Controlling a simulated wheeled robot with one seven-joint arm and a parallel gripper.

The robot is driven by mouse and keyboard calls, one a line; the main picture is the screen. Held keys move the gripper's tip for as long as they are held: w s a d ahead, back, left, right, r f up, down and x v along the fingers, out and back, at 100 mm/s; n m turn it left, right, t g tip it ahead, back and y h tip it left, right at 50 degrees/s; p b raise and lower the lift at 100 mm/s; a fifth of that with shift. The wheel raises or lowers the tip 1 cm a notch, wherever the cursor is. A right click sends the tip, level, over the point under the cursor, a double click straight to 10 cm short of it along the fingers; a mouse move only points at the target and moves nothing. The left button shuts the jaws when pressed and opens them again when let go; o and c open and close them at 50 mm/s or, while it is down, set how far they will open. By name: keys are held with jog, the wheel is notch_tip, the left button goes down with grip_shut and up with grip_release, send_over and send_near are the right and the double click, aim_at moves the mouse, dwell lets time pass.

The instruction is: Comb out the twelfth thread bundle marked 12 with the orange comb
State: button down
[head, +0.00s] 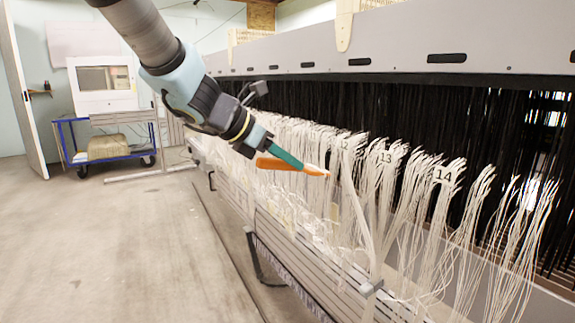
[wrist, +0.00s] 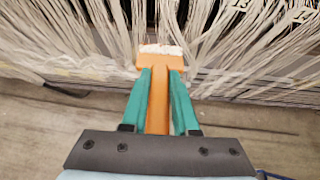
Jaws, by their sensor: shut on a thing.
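My gripper (wrist: 160,93) has two green fingers shut on the handle of the orange comb (wrist: 159,63). In the head view the comb (head: 291,166) points right, its pale head near the hanging white threads. The twelfth thread bundle (head: 345,165), tagged 12, hangs just right of the comb's tip. In the wrist view white threads spread on both sides of the comb's head, and its pale teeth lie at or close to them. I cannot tell whether they touch. The tag 12 cannot be made out in the wrist view.
Bundles marked 13 (head: 385,158) and 14 (head: 443,175) hang to the right, with more bundles to the left. A grey slatted beam (head: 290,245) runs below them, with black threads (head: 480,120) behind. A blue cart (head: 105,147) stands far left. The floor (head: 120,245) at left is clear.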

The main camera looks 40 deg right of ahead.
aim_at(316, 168)
jog(key=shift+d+r, duration=0.1)
jog(key=shift+r, duration=0.25)
jog(key=shift+s+d+p, duration=0.15)
jog(key=shift+d+p, duration=0.3)
jog(key=shift+d, duration=1.35)
jog(key=shift+s+d+p, duration=0.1)
jog(key=shift+d+p, duration=0.3)
jog(key=shift+d, duration=1.4)
jog(key=shift+d, duration=0.6)
jog(key=shift+f, duration=0.1)
notch_tip(316, 168, down, 25)
jog(key=d+b, duration=0.1)
jog(key=b, duration=2.3)
jog(key=shift+s+d, duration=0.1)
